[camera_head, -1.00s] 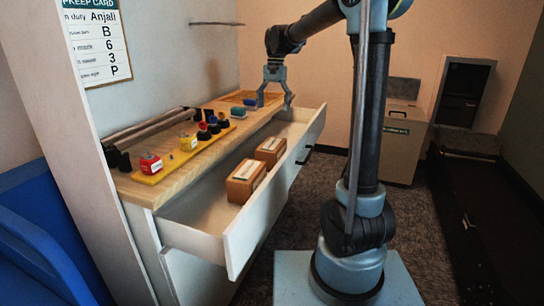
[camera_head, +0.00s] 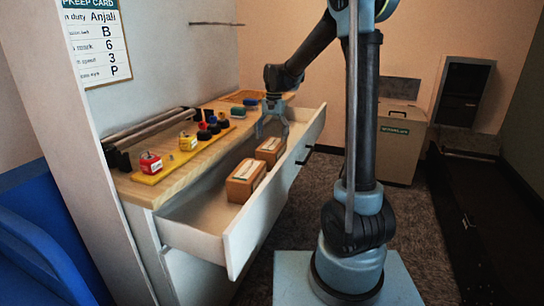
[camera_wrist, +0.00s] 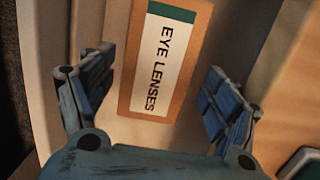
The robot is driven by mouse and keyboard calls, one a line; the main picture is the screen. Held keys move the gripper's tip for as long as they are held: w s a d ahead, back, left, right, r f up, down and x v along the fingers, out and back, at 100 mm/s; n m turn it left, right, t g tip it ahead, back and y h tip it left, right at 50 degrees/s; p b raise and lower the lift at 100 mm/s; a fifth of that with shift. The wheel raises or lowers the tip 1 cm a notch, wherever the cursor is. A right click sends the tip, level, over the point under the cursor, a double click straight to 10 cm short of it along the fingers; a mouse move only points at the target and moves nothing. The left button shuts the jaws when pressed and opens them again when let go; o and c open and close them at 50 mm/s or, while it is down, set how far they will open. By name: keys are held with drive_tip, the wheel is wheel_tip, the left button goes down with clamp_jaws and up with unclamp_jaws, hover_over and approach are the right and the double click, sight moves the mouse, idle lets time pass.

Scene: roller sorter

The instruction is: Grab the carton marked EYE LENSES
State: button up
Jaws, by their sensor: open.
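The carton marked EYE LENSES (camera_wrist: 165,58) is a brown box with a white label and a green strip. In the wrist view it lies between my open fingers, its label facing the camera. In the head view my gripper (camera_head: 271,136) hangs over the far carton (camera_head: 268,152) in the open drawer, which appears to be this one. My gripper is open and empty, with a finger on either side of the carton in the wrist view (camera_wrist: 160,85). I cannot tell how far above the carton the fingertips are.
A second brown carton (camera_head: 245,181) lies nearer in the drawer (camera_head: 196,211). The drawer's raised front wall (camera_head: 262,205) runs along the right. The wooden counter (camera_head: 212,148) beside it holds red, yellow and dark bottles and stamps.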

sight(272, 144)
drive_tip(key=shift+s+f, duration=0.15)
drive_tip(key=shift+f, duration=0.95)
drive_tip(key=shift+s+f, duration=0.1)
drive_tip(key=shift+f, duration=0.95)
drive_tip(key=c, duration=1.1)
drive_tip(key=shift+c, duration=0.2)
drive_tip(key=shift+r, duration=0.15)
